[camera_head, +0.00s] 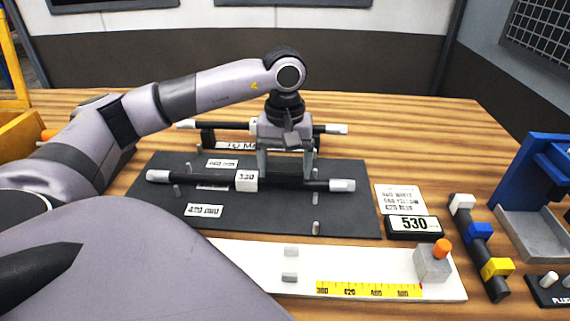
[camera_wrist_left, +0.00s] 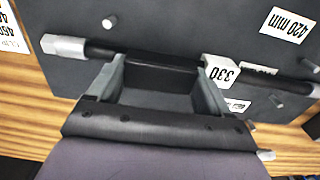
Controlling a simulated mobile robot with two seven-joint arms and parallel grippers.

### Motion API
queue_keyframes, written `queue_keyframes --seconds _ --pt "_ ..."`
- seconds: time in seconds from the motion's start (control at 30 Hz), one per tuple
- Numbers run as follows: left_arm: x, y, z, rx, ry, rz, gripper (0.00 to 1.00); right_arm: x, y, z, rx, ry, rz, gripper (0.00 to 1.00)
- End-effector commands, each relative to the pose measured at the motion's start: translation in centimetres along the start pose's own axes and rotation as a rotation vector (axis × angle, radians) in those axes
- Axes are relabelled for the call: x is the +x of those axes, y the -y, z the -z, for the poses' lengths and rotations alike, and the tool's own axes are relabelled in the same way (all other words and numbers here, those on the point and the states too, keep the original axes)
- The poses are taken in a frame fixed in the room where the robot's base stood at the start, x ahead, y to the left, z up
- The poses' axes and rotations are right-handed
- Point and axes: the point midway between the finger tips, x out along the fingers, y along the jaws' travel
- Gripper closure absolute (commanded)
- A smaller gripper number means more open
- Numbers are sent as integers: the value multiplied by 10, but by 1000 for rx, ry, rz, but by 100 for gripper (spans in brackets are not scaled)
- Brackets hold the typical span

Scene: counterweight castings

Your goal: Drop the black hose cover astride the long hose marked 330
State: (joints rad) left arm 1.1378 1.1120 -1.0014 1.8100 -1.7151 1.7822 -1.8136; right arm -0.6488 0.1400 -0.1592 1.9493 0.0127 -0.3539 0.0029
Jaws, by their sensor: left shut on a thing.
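The long hose marked 330 is a black rod with light end fittings and a white block (camera_head: 246,180) reading 330. It lies across the dark mat (camera_head: 350,215), and its block also shows in the left wrist view (camera_wrist_left: 222,68). My left gripper (camera_head: 287,172) points down over the hose, right of the block in the head view. It is shut on the black hose cover (camera_wrist_left: 160,75), which spans between the fingers and lines up with the hose. Whether the cover touches the hose cannot be told. My right gripper is not in view.
A second black hose (camera_head: 335,128) lies behind the mat. In front is a white board with a yellow scale (camera_head: 370,290) and a grey block with an orange knob (camera_head: 432,263). At right are a display reading 530 (camera_head: 413,225), a bar with coloured blocks (camera_head: 480,235) and a blue stand (camera_head: 540,160).

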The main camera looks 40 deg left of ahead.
Motion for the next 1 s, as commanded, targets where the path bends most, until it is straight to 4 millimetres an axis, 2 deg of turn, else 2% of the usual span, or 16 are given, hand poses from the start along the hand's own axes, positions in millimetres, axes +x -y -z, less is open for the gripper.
queue_keyframes --seconds 1.0 --pt "9 0 0 0 0 0 38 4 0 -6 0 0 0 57"
